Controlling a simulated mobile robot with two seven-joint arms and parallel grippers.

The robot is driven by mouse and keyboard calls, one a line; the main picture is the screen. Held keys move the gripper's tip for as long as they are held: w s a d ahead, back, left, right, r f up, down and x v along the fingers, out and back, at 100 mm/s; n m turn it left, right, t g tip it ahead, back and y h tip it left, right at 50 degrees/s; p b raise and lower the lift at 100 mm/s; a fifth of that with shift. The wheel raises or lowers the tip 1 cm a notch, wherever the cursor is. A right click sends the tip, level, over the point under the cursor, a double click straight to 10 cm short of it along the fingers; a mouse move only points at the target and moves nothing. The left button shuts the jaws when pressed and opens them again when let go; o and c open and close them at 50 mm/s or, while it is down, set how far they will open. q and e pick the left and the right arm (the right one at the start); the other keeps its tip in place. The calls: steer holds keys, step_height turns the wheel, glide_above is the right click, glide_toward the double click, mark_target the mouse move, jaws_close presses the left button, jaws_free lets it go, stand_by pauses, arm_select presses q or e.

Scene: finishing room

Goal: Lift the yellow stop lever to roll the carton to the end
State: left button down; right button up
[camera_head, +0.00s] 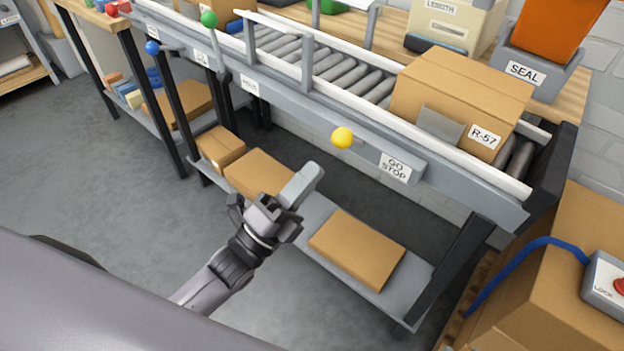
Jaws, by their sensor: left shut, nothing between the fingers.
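The yellow stop lever's round knob (343,138) sticks out from the front rail of the conveyor, left of a plate marked GO STOP (395,168). The brown carton (455,92) labelled R-57 sits on the rollers near the right end of the conveyor (346,72). A grey plate (440,125) shows against the carton's near side. My left gripper (308,176) is shut and empty, below and left of the yellow knob in the picture and apart from it. My right gripper is not in view.
Green (209,19) and blue (152,47) knobs stand further left. Flat cartons (357,247) lie on the lower shelf (408,284). A grey SEAL holder (536,70) is behind the carton. At lower right are a strapped box (560,290) and a red-button box (606,284).

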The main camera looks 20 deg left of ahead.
arm_select(q)
steer(key=v, duration=1)
steer(key=shift+f+b, duration=0.25)
steer(key=shift+b, duration=0.1)
steer(key=shift+w, duration=0.1)
steer(key=s+f+n+g+y, duration=0.3)
steer(key=f+n+g+y, duration=0.4)
steer(key=n, duration=0.5)
steer(key=s+f+n+g+y, duration=0.3)
steer(key=f+n+g, duration=0.1)
steer(key=f+n, duration=0.7)
step_height(320, 180, up, 15)
steer(key=a+p, duration=0.1)
steer(key=p, duration=1.5)
steer(key=shift+s+a+f, duration=0.15)
steer(key=shift+s+a, duration=0.25)
steer(key=shift+s, duration=0.05)
